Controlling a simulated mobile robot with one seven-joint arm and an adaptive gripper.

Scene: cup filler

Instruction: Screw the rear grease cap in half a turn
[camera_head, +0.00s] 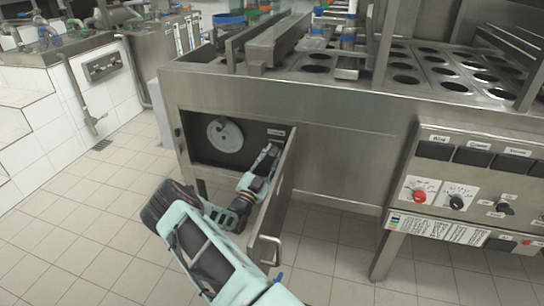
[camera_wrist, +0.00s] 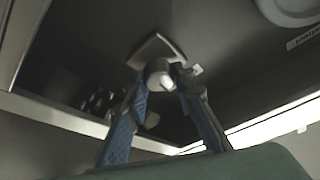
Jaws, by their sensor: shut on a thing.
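The rear grease cap (camera_wrist: 158,74) appears in the wrist view as a small pale rounded knob in front of a grey squarish plate on the dark back wall. My gripper (camera_wrist: 165,86) has its two blue-padded fingers on either side of the knob and is shut on it. In the head view my gripper (camera_head: 267,158) reaches into the open compartment of the steel machine. There the cap is hidden behind the fingers.
The compartment's open door (camera_head: 277,196) stands just right of my arm, with a handle on its outer face. A round grey disc (camera_head: 225,134) sits inside at left. The tiled floor at left is clear.

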